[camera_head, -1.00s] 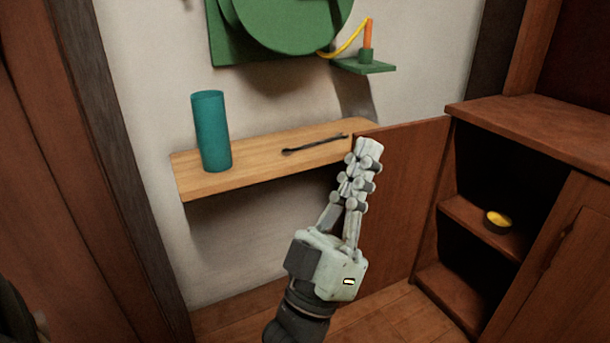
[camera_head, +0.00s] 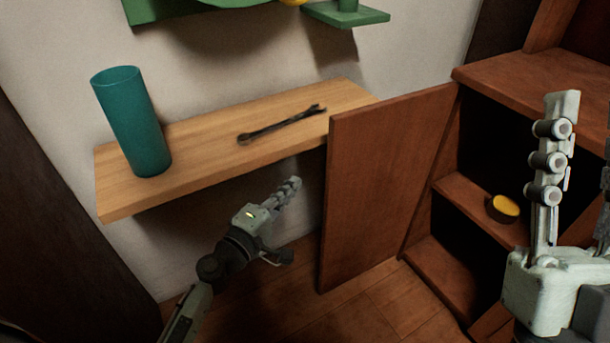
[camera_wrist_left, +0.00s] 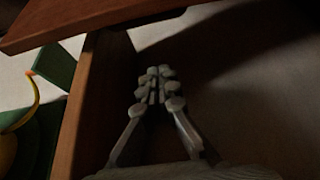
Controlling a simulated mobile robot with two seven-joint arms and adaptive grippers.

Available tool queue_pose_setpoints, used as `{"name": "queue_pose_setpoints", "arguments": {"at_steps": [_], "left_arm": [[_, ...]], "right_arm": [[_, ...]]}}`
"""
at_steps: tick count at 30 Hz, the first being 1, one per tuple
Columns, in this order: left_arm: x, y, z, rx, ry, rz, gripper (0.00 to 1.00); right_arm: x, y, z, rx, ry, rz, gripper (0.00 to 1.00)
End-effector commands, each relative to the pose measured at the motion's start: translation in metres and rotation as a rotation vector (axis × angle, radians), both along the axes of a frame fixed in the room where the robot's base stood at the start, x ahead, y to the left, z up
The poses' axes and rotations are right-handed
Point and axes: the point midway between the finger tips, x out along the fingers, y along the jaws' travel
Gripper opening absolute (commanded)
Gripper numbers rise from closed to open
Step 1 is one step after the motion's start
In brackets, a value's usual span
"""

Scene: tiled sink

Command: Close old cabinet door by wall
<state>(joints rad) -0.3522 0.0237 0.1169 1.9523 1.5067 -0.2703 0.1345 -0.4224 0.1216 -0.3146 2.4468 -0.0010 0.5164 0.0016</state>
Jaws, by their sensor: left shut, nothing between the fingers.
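The old cabinet door (camera_head: 385,185) is a plain brown panel. It stands wide open, swung out from the cabinet towards the wall shelf. My left gripper (camera_head: 294,184) is shut and empty, below the shelf and just left of the door's free edge, on the wall side. I cannot tell whether it touches the door. In the left wrist view my left gripper's fingertips (camera_wrist_left: 158,74) are together beside a dark brown panel, apparently the door (camera_wrist_left: 103,95). My right gripper (camera_head: 580,105) is at the right edge, partly cut off, with its fingers apart, in front of the cabinet.
The open cabinet (camera_head: 545,95) holds a small yellow-topped round item (camera_head: 503,208) on its inner shelf. The wooden wall shelf (camera_head: 215,165) bears a teal cylinder (camera_head: 132,125) and a dark metal tool (camera_head: 282,125). A green ledge (camera_head: 345,15) is above. Floor (camera_head: 400,305) shows below the door.

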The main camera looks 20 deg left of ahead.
Motion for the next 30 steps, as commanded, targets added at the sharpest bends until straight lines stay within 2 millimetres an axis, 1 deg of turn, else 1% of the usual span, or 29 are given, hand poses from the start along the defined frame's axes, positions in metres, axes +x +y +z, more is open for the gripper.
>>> {"name": "queue_pose_setpoints", "arguments": {"at_steps": [1, 6, 12, 15, 19, 24, 30], "left_arm": [[0.010, -0.002, 0.005, -0.002, -0.004, 0.000, 0.00], [0.046, -0.008, 0.005, -0.001, -0.004, 0.000, 0.00], [0.087, -0.015, 0.004, 0.001, -0.004, 0.000, 0.00], [0.075, -0.031, 0.001, -0.002, 0.000, 0.000, 0.00], [0.069, -0.043, 0.001, 0.000, -0.001, 0.000, 0.00], [0.065, -0.049, 0.001, 0.004, -0.002, 0.001, 0.00], [0.064, -0.050, 0.001, 0.004, -0.002, 0.001, 0.00]], "right_arm": [[0.004, 0.002, 0.000, -0.009, 0.035, 0.003, 0.40], [0.017, 0.009, -0.009, -0.044, 0.139, 0.010, 0.40], [0.026, 0.014, -0.017, -0.069, 0.214, 0.015, 0.40], [0.029, 0.015, -0.020, -0.077, 0.239, 0.018, 0.40], [0.030, 0.016, -0.022, -0.082, 0.255, 0.018, 0.40], [0.031, 0.017, -0.024, -0.085, 0.263, 0.019, 0.40], [0.031, 0.017, -0.024, -0.086, 0.264, 0.019, 0.40]]}}
